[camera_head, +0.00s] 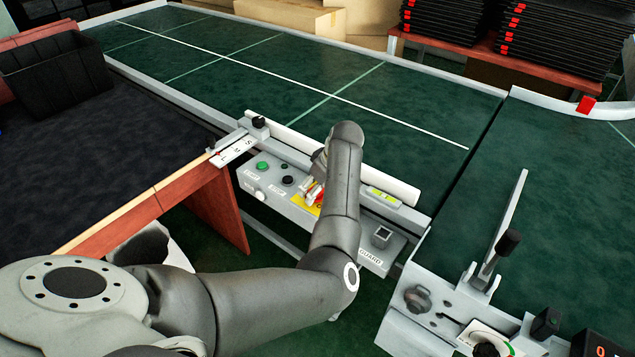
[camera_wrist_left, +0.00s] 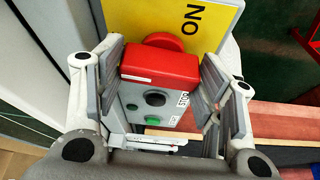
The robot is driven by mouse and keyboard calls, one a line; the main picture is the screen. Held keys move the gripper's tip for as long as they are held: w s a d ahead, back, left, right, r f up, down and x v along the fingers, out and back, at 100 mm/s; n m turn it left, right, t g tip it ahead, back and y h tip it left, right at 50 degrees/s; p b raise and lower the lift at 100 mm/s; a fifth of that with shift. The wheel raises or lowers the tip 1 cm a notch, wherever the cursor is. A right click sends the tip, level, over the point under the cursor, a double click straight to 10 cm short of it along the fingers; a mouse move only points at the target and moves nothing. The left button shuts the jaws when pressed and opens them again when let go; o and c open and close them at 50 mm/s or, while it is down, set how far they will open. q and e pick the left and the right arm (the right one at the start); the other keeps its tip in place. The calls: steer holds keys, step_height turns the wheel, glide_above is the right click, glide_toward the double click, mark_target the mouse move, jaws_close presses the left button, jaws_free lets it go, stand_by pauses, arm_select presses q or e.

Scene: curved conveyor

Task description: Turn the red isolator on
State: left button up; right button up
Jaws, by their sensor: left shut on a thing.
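The red isolator (camera_wrist_left: 160,64) is a red handle in front of a yellow plate (camera_wrist_left: 205,20) marked ON, seen in the left wrist view. My left gripper (camera_wrist_left: 160,85) is shut on the red handle, with one finger on each side of it. In the head view the isolator (camera_head: 311,192) sits on the grey control panel (camera_head: 335,228), mostly hidden behind my left arm and gripper (camera_head: 317,185). Only a bit of the yellow plate (camera_head: 304,204) shows there. The handle's exact angle is hard to tell. My right gripper is not in view.
A green button (camera_head: 262,166) and a black button (camera_head: 288,180) sit left of the isolator on the panel. The green conveyor (camera_head: 250,75) runs behind it. A dark table (camera_head: 90,150) with a black bin (camera_head: 55,75) stands left. A lever (camera_head: 508,242) stands at right.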

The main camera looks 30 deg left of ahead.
arm_select(q)
steer(key=m+t+p, duration=0.1)
steer(key=m+p, duration=0.2)
steer(key=p, duration=0.1)
steer(key=m+t+h+p, duration=0.1)
steer(key=m+p, duration=0.3)
steer(key=p, duration=0.1)
steer(key=m+t+h+p, duration=0.1)
steer(key=m+p, duration=0.2)
steer(key=p, duration=0.2)
steer(key=shift+s+a+r+m, duration=0.2)
steer(key=shift+a+r+m, duration=0.05)
steer(key=shift+r+m, duration=0.05)
steer(key=m+p, duration=0.1)
steer(key=m+h+p, duration=0.1)
steer(key=shift+a+f+m+t, duration=0.1)
steer(key=shift+f+m+t, duration=0.05)
steer(key=shift+m+t, duration=0.15)
steer(key=shift+f+m+h, duration=0.1)
steer(key=shift+m+h, duration=0.7)
steer(key=shift+m, duration=1.1)
steer(key=o, duration=1)
